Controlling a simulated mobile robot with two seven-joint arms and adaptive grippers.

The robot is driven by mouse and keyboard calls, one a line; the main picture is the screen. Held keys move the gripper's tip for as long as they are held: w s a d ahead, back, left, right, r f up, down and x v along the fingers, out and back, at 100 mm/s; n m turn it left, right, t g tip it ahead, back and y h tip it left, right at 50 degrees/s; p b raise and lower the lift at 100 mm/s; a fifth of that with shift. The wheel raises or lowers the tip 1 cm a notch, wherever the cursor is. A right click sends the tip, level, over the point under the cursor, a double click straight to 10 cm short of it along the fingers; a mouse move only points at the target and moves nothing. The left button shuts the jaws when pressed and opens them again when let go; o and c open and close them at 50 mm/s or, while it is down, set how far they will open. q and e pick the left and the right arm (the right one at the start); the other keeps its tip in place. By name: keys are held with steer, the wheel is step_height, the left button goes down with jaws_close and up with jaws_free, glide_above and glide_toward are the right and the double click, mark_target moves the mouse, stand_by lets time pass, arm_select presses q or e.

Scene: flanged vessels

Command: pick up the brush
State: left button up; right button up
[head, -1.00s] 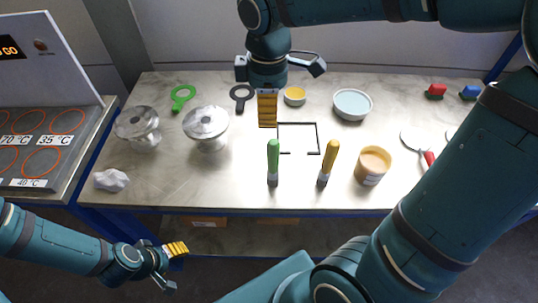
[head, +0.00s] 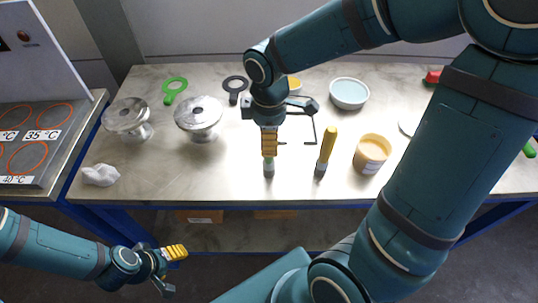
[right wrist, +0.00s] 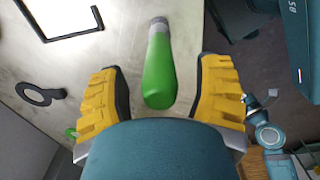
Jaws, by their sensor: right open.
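A brush with a green handle (right wrist: 160,70) and a grey end (head: 268,172) is near the front edge of the table. My right gripper (head: 269,148) is open over it. In the right wrist view, the green handle lies between the two yellow fingers, with a gap on each side. In the head view, the fingers hide most of the handle. A second brush with a yellow handle (head: 327,148) stands just to the right. My left gripper (head: 172,256) is low at the left, in front of the table and away from both brushes; its opening is unclear.
A tan jar (head: 371,154) stands right of the yellow brush. Two metal flanged vessels (head: 198,117) (head: 127,119) and a crumpled white piece (head: 100,175) are at the left. A pale blue bowl (head: 349,93) and a black square frame (head: 314,128) lie behind.

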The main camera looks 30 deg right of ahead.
steer(key=shift+f, duration=0.35)
steer(key=shift+c, duration=0.2)
jaws_close()
steer(key=shift+r, duration=0.1)
